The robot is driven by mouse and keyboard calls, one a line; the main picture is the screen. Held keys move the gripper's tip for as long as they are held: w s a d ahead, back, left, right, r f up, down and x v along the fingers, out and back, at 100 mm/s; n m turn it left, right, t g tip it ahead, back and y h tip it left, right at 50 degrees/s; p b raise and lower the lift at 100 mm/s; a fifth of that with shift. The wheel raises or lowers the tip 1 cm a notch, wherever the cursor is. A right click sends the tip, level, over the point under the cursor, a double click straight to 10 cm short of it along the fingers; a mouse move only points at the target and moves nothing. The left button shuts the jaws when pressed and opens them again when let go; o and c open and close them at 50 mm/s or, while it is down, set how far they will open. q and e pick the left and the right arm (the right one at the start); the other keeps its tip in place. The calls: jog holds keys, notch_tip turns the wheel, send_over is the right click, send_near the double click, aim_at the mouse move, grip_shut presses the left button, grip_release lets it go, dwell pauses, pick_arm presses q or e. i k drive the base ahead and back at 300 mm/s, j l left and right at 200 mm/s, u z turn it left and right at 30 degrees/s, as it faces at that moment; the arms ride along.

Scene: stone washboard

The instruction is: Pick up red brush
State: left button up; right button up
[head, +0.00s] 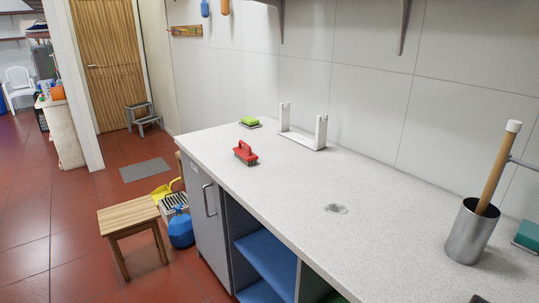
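The red brush (245,152) lies on the left part of the speckled light stone counter (330,180), near its front edge. It has a raised red handle and dark bristles underneath, against the counter. Nothing touches it from above. Neither of my grippers can be made out in the head view. A small dark shape shows at the bottom edge on the right, too cut off to identify.
Behind the brush are a green sponge (250,121) and a white stand (303,132). A metal cup (471,232) with a wooden-handled tool stands at the right. The mid-counter is clear except a dark patch (336,209). A wooden stool (130,215) stands on the floor.

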aim_at(244, 153)
jog(key=i+j+z, duration=0.25)
jog(key=z, duration=0.15)
jog(key=i+j+z, duration=0.15)
jog(key=j+z, duration=0.25)
jog(key=j, duration=0.1)
